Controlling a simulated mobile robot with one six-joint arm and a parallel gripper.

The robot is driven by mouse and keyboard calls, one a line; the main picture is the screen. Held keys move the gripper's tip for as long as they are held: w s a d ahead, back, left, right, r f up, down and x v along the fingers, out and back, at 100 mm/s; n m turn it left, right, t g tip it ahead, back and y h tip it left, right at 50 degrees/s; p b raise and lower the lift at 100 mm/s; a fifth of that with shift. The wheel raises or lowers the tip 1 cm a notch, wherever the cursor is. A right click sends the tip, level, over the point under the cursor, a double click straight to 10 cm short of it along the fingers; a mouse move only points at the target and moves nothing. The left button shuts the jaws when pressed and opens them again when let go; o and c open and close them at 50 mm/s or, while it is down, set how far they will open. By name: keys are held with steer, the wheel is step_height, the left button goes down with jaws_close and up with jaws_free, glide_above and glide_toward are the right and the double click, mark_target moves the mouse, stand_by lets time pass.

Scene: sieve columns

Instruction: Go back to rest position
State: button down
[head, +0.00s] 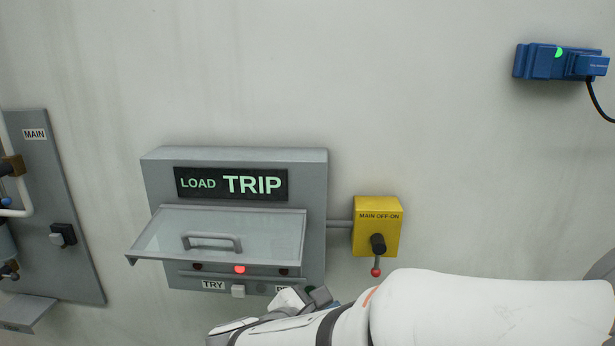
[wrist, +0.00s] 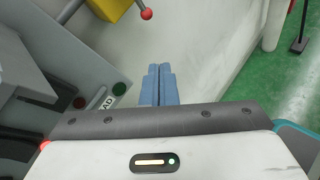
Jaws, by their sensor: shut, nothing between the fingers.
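My gripper (wrist: 159,72) shows in the wrist view with its two blue fingers together and nothing between them. The fingers are beside the grey control box (wrist: 50,35), in front of the pale wall. In the head view my white arm reaches in from the lower right, and its end is just below the box (head: 235,160) and covers part of its lower right edge. The fingers are mostly hidden there.
The box display (head: 231,184) reads LOAD TRIP. A clear cover (head: 225,225) juts out above a lit red lamp (head: 240,269). A yellow switch box (head: 377,226) with a red-tipped lever (head: 376,271) is close above my arm. A MAIN panel (head: 70,190) stands left.

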steer(key=s+d+f+m+g+y, duration=0.2)
steer(key=s+d+m+g+y, duration=0.2)
steer(key=m, duration=0.8)
steer(key=s+d+f+m+g+y, duration=0.2)
steer(key=s+d+m+g+y, duration=0.1)
steer(key=d+m, duration=0.5)
steer(key=s+m+y, duration=0.1)
steer(key=s+m, duration=0.1)
steer(key=m, duration=0.1)
steer(key=shift+s+f+m+g, duration=0.4)
